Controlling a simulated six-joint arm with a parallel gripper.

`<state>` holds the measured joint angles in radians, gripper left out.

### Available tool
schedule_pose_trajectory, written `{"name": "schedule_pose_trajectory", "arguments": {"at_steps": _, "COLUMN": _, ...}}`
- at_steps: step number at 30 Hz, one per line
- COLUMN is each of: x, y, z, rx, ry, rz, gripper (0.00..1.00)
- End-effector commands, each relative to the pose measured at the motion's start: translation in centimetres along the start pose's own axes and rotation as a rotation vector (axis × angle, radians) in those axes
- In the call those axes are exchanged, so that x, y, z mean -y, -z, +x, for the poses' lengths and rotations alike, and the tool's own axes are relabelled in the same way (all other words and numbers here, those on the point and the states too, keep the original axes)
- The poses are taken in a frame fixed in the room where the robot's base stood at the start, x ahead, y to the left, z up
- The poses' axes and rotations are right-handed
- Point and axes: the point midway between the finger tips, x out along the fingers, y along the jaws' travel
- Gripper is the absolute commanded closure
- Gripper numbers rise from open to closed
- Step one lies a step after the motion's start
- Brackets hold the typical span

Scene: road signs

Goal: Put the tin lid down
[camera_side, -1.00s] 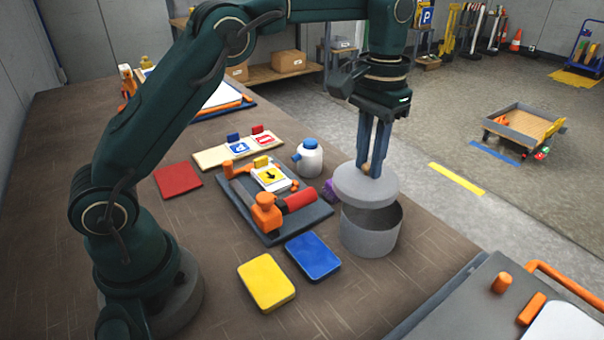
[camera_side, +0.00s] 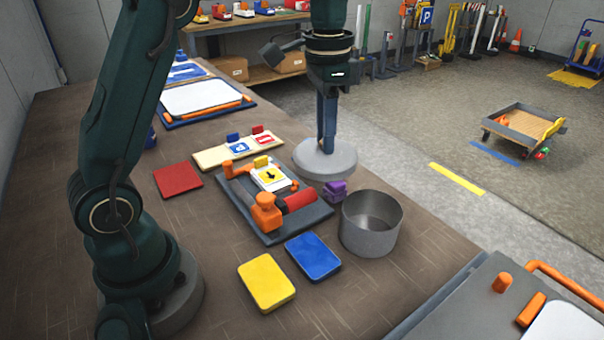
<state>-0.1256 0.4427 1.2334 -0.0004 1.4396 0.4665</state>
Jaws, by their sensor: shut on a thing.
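The tin lid (camera_side: 326,164) is a round grey disc with a raised knob side facing up. My gripper (camera_side: 326,146) is shut on it from above and holds it level, to the upper left of the tin. How high it hangs over the bench, I cannot tell. The tin (camera_side: 372,235) is an open grey cylinder standing on the bench, and its inside looks empty. The lid covers the spot where the white bottle with the blue cap stood, so that bottle is hidden.
A purple block (camera_side: 334,191) is close below the lid. A dark tray (camera_side: 290,222) with orange and red tools lies left of the tin. Blue (camera_side: 313,256) and yellow (camera_side: 266,283) cards lie in front. A sign board (camera_side: 240,150) is left of the lid.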

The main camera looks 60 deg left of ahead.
Motion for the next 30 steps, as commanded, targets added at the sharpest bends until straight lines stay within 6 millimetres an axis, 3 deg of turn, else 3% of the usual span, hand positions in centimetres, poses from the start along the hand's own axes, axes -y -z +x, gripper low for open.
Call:
{"name": "schedule_pose_trajectory", "arguments": {"at_steps": 9, "x": -5.9, "y": -2.9, "z": 2.8, "rx": 0.011, "ry": -0.01, "rz": 0.326, "gripper": 1.0}}
{"name": "schedule_pose_trajectory", "arguments": {"at_steps": 16, "x": -8.6, "y": -4.9, "z": 3.3, "rx": 0.026, "ry": -0.02, "rz": 0.427, "gripper": 1.0}}
{"name": "schedule_pose_trajectory", "arguments": {"at_steps": 20, "x": -9.9, "y": -4.7, "z": 3.5, "rx": 0.018, "ry": -0.016, "rz": 0.451, "gripper": 1.0}}
{"name": "schedule_pose_trajectory", "arguments": {"at_steps": 30, "x": -16.9, "y": -3.5, "z": 7.7, "rx": 0.023, "ry": -0.017, "rz": 0.454, "gripper": 1.0}}
